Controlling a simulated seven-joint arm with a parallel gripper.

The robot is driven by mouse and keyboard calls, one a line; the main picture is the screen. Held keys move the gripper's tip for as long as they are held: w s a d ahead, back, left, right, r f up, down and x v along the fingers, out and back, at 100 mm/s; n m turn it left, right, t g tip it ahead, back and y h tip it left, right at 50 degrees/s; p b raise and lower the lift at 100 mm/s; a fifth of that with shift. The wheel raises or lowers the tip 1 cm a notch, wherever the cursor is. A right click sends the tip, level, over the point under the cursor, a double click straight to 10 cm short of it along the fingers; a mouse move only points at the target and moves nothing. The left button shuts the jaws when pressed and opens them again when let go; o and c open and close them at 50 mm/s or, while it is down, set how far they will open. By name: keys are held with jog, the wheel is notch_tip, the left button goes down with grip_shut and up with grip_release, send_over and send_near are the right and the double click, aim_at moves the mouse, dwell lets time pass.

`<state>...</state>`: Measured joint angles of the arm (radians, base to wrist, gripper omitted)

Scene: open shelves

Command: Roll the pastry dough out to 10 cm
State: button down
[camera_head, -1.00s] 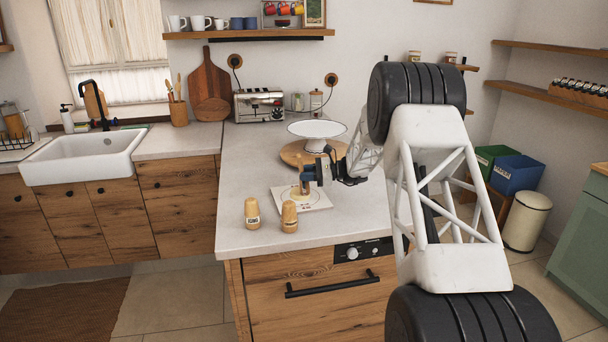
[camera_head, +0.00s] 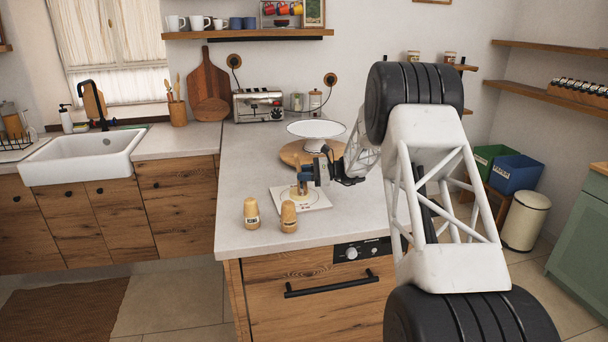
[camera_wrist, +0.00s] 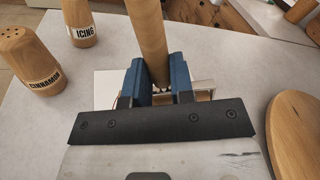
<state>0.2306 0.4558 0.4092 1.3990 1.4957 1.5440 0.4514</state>
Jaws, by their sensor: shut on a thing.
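My gripper (camera_head: 302,188) is over the white board (camera_head: 318,203) on the counter. Its blue fingers, also in the wrist view (camera_wrist: 160,85), are shut on a plain wooden rolling pin (camera_wrist: 149,35). In the head view the rolling pin (camera_head: 303,173) is a small tan shape at the fingers. The pastry dough (camera_head: 299,196) shows as a pale yellowish patch on the board, partly hidden by the fingers and pin. In the wrist view the dough is hidden. I cannot tell whether the pin touches it.
Two wooden shakers stand at the counter's front: one labelled icing (camera_wrist: 80,22), one labelled cinnamon (camera_wrist: 32,62). A round wooden board (camera_head: 291,154) with a white cake stand (camera_head: 316,129) is behind. The counter's left side (camera_head: 238,180) is clear.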

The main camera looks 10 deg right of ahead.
jog(key=shift+a, duration=0.1)
jog(key=shift+a+f, duration=0.1)
jog(key=shift+a, duration=0.3)
dwell(0.3)
jog(key=shift+r, duration=3.55)
jog(key=shift+w, duration=0.15)
jog(key=shift+w+d+r+m+y, duration=0.15)
jog(key=shift+w+r+m, duration=0.1)
jog(key=shift+m, duration=0.3)
jog(key=shift+w+d+r+m+y, duration=0.15)
jog(key=shift+r+m, duration=0.05)
jog(key=shift+m, duration=0.35)
